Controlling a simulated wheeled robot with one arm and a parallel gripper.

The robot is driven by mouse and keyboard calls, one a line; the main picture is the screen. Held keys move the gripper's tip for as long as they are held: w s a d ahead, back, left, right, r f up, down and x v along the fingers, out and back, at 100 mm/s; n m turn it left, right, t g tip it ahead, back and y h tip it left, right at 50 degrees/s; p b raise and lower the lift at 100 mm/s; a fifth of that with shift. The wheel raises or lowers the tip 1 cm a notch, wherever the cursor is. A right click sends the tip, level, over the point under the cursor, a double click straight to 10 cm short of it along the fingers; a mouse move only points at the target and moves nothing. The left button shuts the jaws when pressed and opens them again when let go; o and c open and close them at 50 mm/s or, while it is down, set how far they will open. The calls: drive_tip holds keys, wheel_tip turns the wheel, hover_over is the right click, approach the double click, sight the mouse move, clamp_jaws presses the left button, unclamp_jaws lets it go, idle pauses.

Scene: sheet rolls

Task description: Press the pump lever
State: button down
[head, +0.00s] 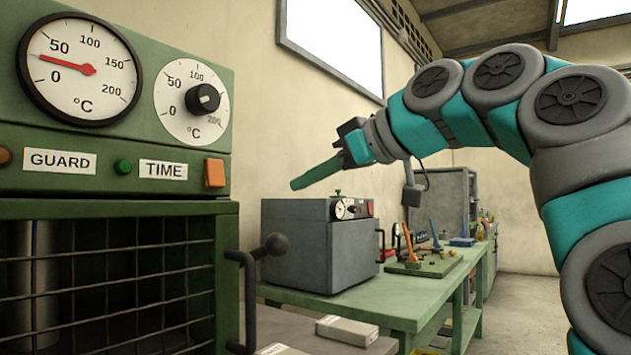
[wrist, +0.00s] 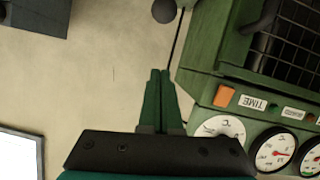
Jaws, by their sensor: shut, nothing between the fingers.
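A dark lever with a round ball knob (head: 274,245) stands at the right side of the green machine (head: 120,190); no label marks it as the pump lever. The ball knob also shows at the top edge of the wrist view (wrist: 165,10), beyond my fingertips. My gripper (head: 295,184) has long green fingers, shut together and empty. In the head view it is in the air, above and right of the knob and apart from it. In the wrist view the closed fingers (wrist: 160,73) point toward the knob, with the green machine (wrist: 205,65) upside down at the right.
The green machine has a wire guard (head: 110,290), dials and an orange switch (head: 214,173). A grey box oven (head: 320,245) sits on the green bench (head: 405,300) below my gripper. Tools lie on the bench farther back. Floor is open at right.

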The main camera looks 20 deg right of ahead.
drive_tip(key=w+a+f, duration=0.2)
drive_tip(key=w+f, duration=0.3)
drive_tip(key=f, duration=0.1)
drive_tip(key=shift+a+f, duration=0.15)
drive_tip(key=shift+a, duration=0.15)
drive_tip(key=shift+f, duration=0.1)
idle(0.3)
